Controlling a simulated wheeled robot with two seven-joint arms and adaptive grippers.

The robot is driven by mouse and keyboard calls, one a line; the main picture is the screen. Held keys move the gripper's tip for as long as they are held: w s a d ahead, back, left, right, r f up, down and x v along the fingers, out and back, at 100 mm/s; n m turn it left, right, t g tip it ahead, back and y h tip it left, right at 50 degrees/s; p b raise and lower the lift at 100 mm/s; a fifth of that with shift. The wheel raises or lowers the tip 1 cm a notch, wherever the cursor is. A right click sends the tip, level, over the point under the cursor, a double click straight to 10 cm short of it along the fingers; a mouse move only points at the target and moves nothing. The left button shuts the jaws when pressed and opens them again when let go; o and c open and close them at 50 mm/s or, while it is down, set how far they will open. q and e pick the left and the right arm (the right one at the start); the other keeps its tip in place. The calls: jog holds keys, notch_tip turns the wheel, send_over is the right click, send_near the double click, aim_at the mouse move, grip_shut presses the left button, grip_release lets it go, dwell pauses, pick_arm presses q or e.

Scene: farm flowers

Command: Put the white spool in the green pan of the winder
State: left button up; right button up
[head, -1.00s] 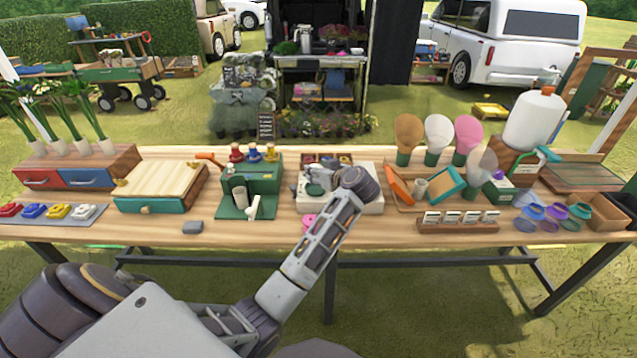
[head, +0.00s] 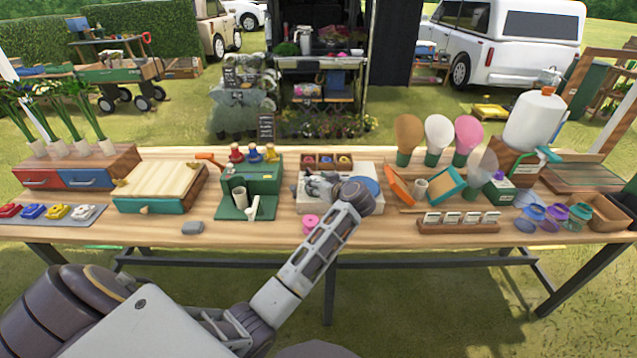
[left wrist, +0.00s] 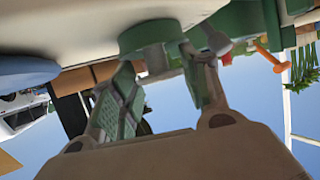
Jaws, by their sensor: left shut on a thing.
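The winder (head: 310,206) is a low white box at the middle of the table, with a blue disc (head: 368,187) on its right. My left gripper (head: 312,184) is over the winder's left part, pointing left. In the left wrist view, a round green pan (left wrist: 148,36) stands out from the winder's white surface (left wrist: 75,25). The left fingertips (left wrist: 157,66) are right at this pan, one finger on each side. The gripper is shut on the white spool, which is mostly hidden between the fingers and the pan. I cannot tell whether it touches the pan. My right gripper is not in view.
A pink spool (head: 311,222) stands in front of the winder. A tray with coloured spools (head: 328,161) sits behind.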

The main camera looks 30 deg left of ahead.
pick_arm(q)
jog(key=o, duration=0.9)
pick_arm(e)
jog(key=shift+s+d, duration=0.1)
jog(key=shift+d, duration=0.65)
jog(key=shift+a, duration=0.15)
